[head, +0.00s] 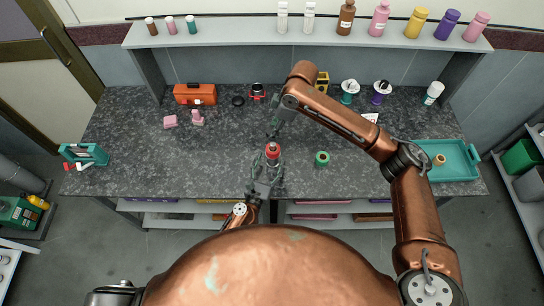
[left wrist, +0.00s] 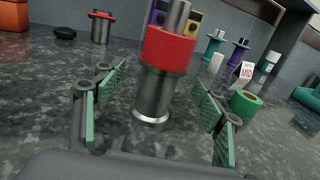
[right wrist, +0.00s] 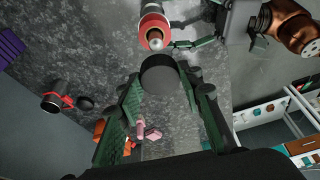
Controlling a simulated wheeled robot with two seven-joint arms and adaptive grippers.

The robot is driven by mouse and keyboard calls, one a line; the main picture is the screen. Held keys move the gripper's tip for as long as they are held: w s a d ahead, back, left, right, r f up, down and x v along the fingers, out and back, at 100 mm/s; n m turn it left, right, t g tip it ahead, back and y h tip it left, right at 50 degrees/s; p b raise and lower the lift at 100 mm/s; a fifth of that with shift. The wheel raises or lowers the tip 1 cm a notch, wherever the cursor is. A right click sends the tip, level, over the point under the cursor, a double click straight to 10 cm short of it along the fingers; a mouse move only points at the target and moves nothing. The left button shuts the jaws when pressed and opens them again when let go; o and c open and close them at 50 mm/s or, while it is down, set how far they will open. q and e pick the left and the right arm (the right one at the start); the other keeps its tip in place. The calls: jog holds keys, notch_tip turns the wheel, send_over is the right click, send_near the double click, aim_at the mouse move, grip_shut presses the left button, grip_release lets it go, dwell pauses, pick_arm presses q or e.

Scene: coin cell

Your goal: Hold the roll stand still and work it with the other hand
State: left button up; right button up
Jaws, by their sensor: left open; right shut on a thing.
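The roll stand (head: 272,149) is a grey metal cylinder with a red roll around its upper part and a metal spindle rising from the top. It stands upright on the counter. In the left wrist view the stand (left wrist: 154,95) shows between the green finger pads of my open left gripper (left wrist: 158,95), with gaps on both sides. In the right wrist view the red roll (right wrist: 151,22) shows just beyond my right gripper (right wrist: 160,85). That gripper is shut on a short black cylinder (right wrist: 162,72), near the stand on its far side.
A green roll (head: 322,158) lies right of the stand. Pink pieces (head: 197,118), an orange box (head: 195,94), a black disc (head: 238,100) and a red-banded cylinder (head: 258,91) are behind, to the left. A teal tray (head: 452,174) is at right.

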aim_at(275, 144)
pick_arm(q)
jog(key=shift+w+d, duration=0.2)
jog(key=shift+w, duration=0.35)
jog(key=shift+c, duration=0.2)
grip_shut()
pick_arm(e)
jog(key=shift+f, duration=2.5)
